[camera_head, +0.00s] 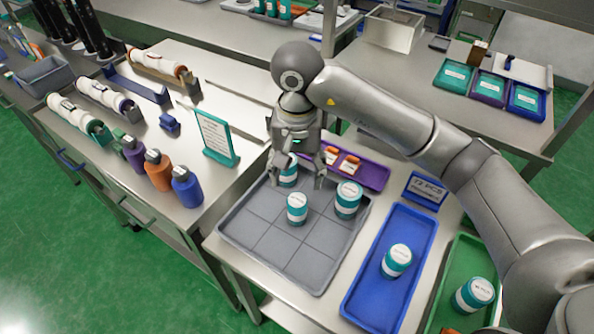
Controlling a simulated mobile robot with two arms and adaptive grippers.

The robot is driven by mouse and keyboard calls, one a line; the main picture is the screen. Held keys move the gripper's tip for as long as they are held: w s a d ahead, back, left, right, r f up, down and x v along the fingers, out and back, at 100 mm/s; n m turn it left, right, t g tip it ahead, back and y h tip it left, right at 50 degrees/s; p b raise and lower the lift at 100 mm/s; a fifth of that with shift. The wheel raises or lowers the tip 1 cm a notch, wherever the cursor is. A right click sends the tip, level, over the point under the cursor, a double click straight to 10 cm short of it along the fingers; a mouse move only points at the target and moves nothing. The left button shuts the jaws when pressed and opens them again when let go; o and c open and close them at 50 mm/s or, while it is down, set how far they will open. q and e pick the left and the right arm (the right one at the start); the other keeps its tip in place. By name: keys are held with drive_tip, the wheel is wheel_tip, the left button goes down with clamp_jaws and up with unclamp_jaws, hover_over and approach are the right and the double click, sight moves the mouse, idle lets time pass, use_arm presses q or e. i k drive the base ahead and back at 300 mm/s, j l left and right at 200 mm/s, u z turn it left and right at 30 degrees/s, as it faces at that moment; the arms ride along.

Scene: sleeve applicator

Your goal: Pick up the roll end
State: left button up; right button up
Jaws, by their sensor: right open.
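Several white rolls lie on the left bench: one at the front left (75,114), one behind it (108,96) and one at the back (160,65). I cannot tell which part is the roll end. My right gripper (297,176) points down over the grey tray (262,249), well to the right of the rolls. Its fingers are apart, with a teal and white jar (289,172) between or just behind them; I cannot tell whether they touch it. My left gripper is not in view.
Two more jars (297,209) (347,200) stand in the grey tray. A blue tray (379,298) and a green tray (452,262) hold a jar each. Purple, orange and blue bottles (187,188) and a teal-framed sign (217,138) stand on the left bench.

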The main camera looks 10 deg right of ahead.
sight(398, 258)
drive_tip(key=k, duration=1.5)
